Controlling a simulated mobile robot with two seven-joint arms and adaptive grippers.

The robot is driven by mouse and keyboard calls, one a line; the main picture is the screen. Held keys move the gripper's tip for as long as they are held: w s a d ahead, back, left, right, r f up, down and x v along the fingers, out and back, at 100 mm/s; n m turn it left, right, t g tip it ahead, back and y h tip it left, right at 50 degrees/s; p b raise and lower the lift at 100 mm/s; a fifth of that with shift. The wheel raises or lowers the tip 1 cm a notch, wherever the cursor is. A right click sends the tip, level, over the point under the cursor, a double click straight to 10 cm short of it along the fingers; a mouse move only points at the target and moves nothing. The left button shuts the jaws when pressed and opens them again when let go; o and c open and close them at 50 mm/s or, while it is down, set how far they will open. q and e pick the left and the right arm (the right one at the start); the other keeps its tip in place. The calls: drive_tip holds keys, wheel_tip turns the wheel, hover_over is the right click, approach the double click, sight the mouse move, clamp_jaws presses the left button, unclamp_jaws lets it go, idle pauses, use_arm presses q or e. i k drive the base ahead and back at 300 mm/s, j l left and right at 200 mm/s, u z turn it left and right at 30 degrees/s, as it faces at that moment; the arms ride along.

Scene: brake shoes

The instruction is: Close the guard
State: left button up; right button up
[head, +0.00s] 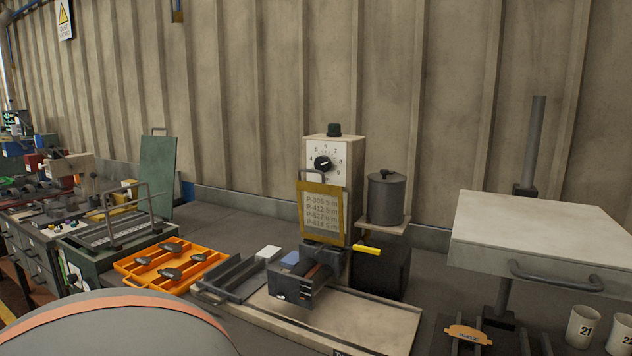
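A yellow-framed panel (325,213) with a grey handle at its top stands upright on the front of a dial machine (328,152). It carries rows of part codes and looks like the guard, though I cannot tell for sure. Below it is a dark fixture (303,280) holding a brownish curved part; its front is uncovered. A yellow lever (367,250) sticks out to the right. A green panel (158,170) also stands upright behind a fixture at the left. Neither of my grippers is in view.
An orange tray (133,281) with several dark parts lies left of the fixture. A dark pot (386,197) stands on a shelf. A large pale lid with a handle (540,235) is at the right, above a rack and cups (581,326). A pale board (365,318) lies in front.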

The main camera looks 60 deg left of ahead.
sight(323, 188)
drive_tip(key=u, duration=1.8)
drive_tip(key=j+z, duration=0.2)
drive_tip(key=z, duration=0.2)
drive_tip(key=j+z, duration=0.2)
drive_tip(key=z, duration=0.25)
drive_tip(key=k+j+z, duration=0.2)
drive_tip(key=j, duration=0.25)
drive_tip(key=k+j+z, duration=0.25)
drive_tip(key=j, duration=0.15)
